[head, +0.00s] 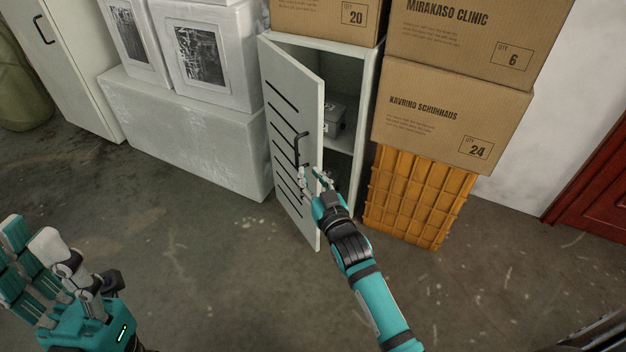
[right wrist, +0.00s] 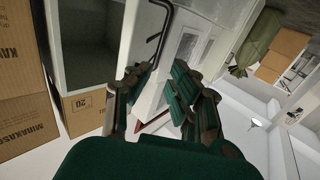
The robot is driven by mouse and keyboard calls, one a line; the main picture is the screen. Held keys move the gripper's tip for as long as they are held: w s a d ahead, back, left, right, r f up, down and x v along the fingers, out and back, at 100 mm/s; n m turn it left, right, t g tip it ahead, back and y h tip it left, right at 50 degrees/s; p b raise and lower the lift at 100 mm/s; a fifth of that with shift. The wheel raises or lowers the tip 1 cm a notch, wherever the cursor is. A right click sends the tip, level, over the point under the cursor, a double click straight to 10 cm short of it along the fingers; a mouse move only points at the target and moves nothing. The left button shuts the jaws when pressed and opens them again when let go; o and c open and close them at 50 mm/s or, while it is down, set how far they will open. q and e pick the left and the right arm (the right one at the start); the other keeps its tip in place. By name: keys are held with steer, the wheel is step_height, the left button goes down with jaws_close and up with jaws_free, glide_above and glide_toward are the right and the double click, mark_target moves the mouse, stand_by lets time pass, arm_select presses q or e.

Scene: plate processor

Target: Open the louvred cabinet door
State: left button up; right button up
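The louvred cabinet door (head: 291,130) is white with dark slots and hinged on its left side. It stands swung well out from the cabinet (head: 366,115), with the inside showing. Its black handle (head: 299,148) is on the front near the free edge, and it also shows in the right wrist view (right wrist: 161,28). My right gripper (head: 311,174) is at the door's free edge, just below the handle. In the right wrist view its fingers (right wrist: 158,90) are spread apart; whether they touch the door I cannot tell. My left gripper (head: 42,240) is open and empty at lower left, far from the door.
A grey metal box (head: 322,117) sits on a shelf inside the cabinet. Cardboard boxes (head: 450,112) on an orange crate (head: 415,195) stand close on the right. White wrapped boxes (head: 185,125) stand on the left. The floor (head: 210,260) in front is clear.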

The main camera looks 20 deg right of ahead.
steer(key=shift+s, duration=0.55)
